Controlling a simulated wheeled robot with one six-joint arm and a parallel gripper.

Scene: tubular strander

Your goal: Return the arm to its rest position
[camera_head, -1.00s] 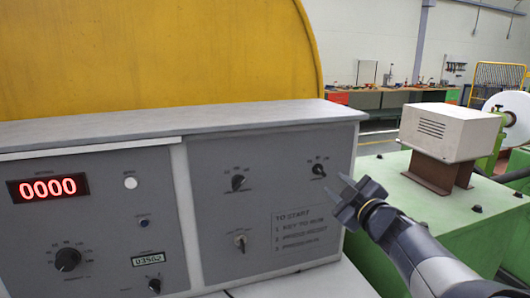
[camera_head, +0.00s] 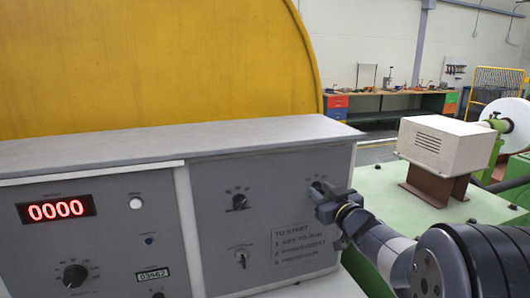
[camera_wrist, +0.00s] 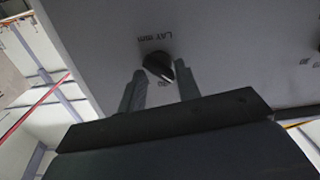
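My gripper (camera_head: 320,192) is at the upper right of the right-hand control panel (camera_head: 215,228), in front of the upper right knob. In the wrist view my gripper (camera_wrist: 160,72) shows two dark fingers spread apart, with a black knob (camera_wrist: 158,66) marked "LAY mm" between their tips. I cannot tell whether the fingers touch it. Nothing is held away from the panel. My arm (camera_head: 385,245) reaches in from the lower right, bent and extended.
The left panel has a red display reading 0000 (camera_head: 56,209) and a large knob (camera_head: 75,275). A grey ledge (camera_head: 170,144) overhangs both panels. A beige box (camera_head: 448,143) on brown supports stands on the green machine bed (camera_head: 385,180) at right.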

